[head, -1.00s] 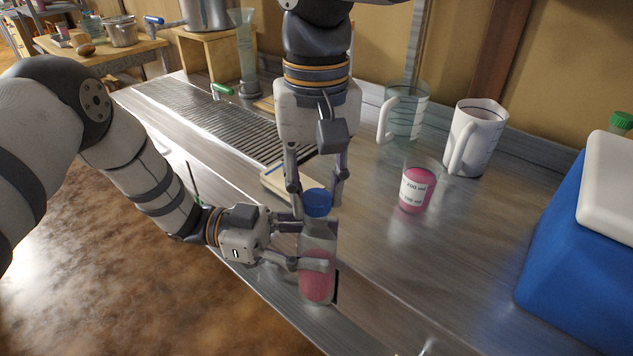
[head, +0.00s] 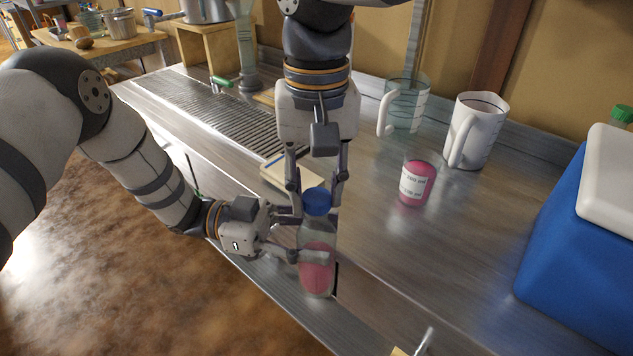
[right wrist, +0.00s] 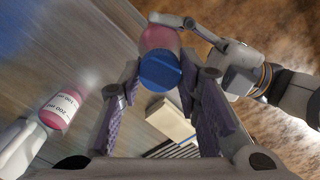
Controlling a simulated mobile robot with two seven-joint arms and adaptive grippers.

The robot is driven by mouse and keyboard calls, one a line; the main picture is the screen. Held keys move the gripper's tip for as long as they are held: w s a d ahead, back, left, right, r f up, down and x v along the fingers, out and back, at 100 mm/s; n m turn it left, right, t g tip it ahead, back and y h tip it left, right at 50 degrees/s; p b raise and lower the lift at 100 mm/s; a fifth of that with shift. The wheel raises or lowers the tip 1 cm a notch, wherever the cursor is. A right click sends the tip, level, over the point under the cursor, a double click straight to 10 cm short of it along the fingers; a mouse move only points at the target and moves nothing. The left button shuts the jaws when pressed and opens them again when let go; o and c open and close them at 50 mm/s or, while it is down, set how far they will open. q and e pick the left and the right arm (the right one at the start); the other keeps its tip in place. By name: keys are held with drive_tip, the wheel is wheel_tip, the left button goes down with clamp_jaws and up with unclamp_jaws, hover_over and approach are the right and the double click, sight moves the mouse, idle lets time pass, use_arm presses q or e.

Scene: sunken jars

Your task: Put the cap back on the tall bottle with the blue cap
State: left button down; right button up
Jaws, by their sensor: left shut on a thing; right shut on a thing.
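The tall bottle (head: 316,279) stands near the front edge of the metal counter, about upright, with pink liquid inside. My left gripper (head: 312,243) is shut around its body from the left. The blue cap (head: 317,199) is at the bottle's mouth, in line with the neck; whether it is threaded on cannot be told. My right gripper (head: 317,203) comes from above and is shut on the cap, one finger on each side. In the right wrist view the cap (right wrist: 160,70) lies between the fingertips, with the pink bottle (right wrist: 158,38) behind it.
A beaker of pink liquid (head: 417,184), a clear jug (head: 408,107) and a white jug (head: 476,132) stand to the right. A blue cooler with a white lid (head: 590,245) fills the right side. A drain grille (head: 215,115) lies at the left.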

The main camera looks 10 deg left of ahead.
drive_tip(key=m, duration=0.3)
drive_tip(key=shift+m, duration=0.3)
drive_tip(key=m, duration=0.4)
drive_tip(key=shift+m, duration=0.3)
drive_tip(key=m, duration=1.1)
drive_tip(key=shift+m, duration=0.3)
drive_tip(key=m, duration=0.8)
drive_tip(key=o, duration=0.7)
drive_tip(key=shift+f, duration=0.1)
